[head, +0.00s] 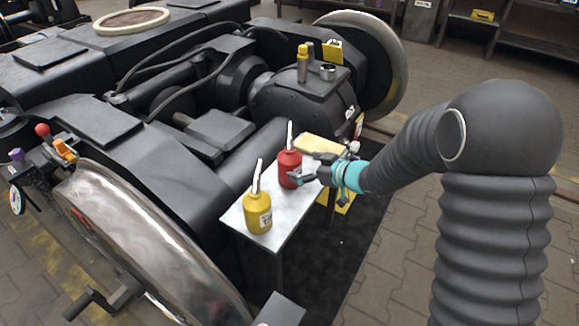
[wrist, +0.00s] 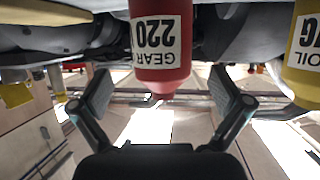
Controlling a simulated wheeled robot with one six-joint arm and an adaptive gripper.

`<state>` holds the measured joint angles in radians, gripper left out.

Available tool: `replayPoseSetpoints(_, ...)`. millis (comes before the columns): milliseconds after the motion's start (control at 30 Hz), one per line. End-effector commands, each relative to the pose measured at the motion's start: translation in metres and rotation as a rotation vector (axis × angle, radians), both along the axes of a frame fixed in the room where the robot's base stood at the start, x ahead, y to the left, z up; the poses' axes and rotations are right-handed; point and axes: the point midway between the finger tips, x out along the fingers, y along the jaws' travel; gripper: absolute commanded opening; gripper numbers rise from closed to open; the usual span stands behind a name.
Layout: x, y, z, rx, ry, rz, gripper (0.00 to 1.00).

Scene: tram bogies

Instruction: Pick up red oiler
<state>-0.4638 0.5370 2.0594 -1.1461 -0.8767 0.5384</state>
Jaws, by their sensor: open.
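The red oiler (head: 289,170) stands upright on a small light-topped table (head: 278,238), with its pale spout pointing up. My gripper (head: 304,178) is at its right side in the head view, with a finger close to its body. In the wrist view, which appears upside down, the red oiler (wrist: 162,40) with its "GEAR 220" label lies between the two spread fingers of my gripper (wrist: 160,88). Gaps show on both sides, so the fingers do not grip it. Whether one finger touches it I cannot tell.
A yellow oiler (head: 258,212) stands on the same table, nearer the front; it shows at the right of the wrist view (wrist: 306,55). A tan block (head: 318,145) lies behind the red oiler. The dark bogie (head: 200,125) stands close along the table's left side.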

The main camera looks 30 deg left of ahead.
Motion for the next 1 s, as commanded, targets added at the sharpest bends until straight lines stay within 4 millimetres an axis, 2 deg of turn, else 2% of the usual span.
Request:
replayPoseSetpoints(267,0.002,0.014,-0.006,-0.001,-0.001,0.002,1.00)
replayPoseSetpoints(600,0.010,0.051,-0.022,-0.001,-0.002,0.001,1.00)
replayPoseSetpoints(800,0.010,0.052,-0.022,-0.001,-0.002,0.000,1.00)
replayPoseSetpoints(833,0.010,0.052,-0.022,-0.001,-0.002,0.000,0.97)
replayPoseSetpoints(867,0.010,0.052,-0.022,0.000,-0.001,-0.001,0.90)
replayPoseSetpoints(1000,0.010,0.052,-0.022,0.000,-0.001,-0.001,0.55)
